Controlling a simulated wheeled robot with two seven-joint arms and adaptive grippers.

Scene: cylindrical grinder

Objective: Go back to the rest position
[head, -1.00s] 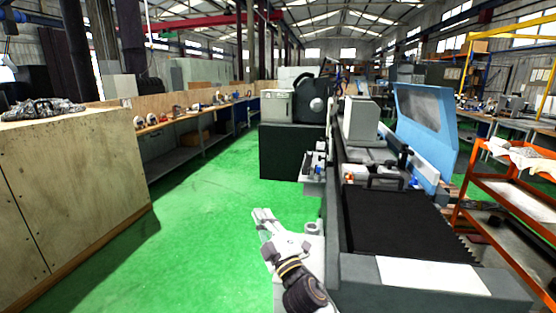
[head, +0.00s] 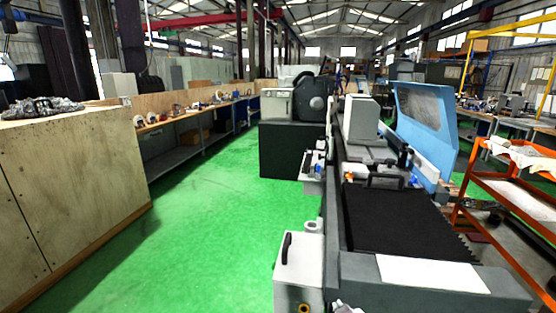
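The grey cylindrical grinder (head: 405,268) runs away from me at right of centre in the head view, with its blue guard panel (head: 425,120) standing on the right side. A white box with a black handle (head: 298,265) stands against its near left end. Only a small pale piece, which looks like the tip of my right gripper (head: 346,308), shows at the bottom edge. Its fingers are cut off by the frame, so I cannot tell how they stand. No held object is visible. My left gripper is out of view.
A wooden cabinet (head: 70,200) stands at the left, with a long workbench (head: 190,125) behind it. An orange trolley (head: 510,190) stands close on the right. The green floor (head: 205,235) between cabinet and grinder is clear.

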